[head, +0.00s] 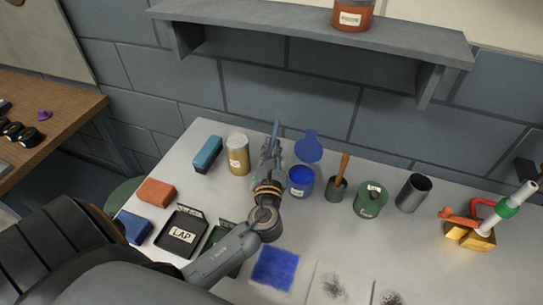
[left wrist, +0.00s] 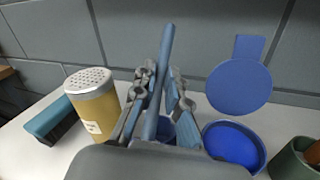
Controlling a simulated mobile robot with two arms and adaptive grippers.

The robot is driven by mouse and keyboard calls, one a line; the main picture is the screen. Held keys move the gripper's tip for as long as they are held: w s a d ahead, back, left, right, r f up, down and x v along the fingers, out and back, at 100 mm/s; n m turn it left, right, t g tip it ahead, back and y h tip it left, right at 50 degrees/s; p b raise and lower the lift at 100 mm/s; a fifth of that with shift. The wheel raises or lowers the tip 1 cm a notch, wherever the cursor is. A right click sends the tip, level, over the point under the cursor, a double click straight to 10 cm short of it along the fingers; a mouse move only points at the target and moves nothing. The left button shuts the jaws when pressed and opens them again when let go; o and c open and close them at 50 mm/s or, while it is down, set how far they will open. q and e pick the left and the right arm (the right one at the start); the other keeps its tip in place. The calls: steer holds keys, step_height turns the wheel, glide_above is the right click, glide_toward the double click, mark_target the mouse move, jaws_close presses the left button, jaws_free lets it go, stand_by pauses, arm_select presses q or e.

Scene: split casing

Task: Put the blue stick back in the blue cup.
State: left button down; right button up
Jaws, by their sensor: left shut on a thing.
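My left gripper (head: 270,153) is shut on the blue stick (head: 276,134), which stands close to upright and rises above the fingers. In the left wrist view the stick (left wrist: 162,75) runs between the two fingers (left wrist: 161,98). A dark blue shape, which looks like part of the blue cup (left wrist: 166,129), shows low between the fingers. The gripper hides most of it, and I cannot tell whether the stick's lower end is inside it. My right gripper is not in view.
Close right of the gripper stands an open blue tin (head: 301,182) with its round lid (head: 308,147) raised behind. A yellow shaker (head: 238,155) stands close left. Further right are a green cup (head: 337,189) with a brown stick, a green tin (head: 371,201) and a grey cup (head: 413,193).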

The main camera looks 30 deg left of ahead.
arm_select(q)
step_height(320, 180, down, 4)
steer(key=shift+w+a+r, duration=0.15)
steer(key=shift+r, duration=0.1)
steer(key=shift+f+b, duration=0.3)
steer(key=shift+f, duration=0.15)
steer(key=c, duration=1.4)
jaws_free()
steer(key=shift+o, duration=0.2)
steer(key=shift+r, duration=0.15)
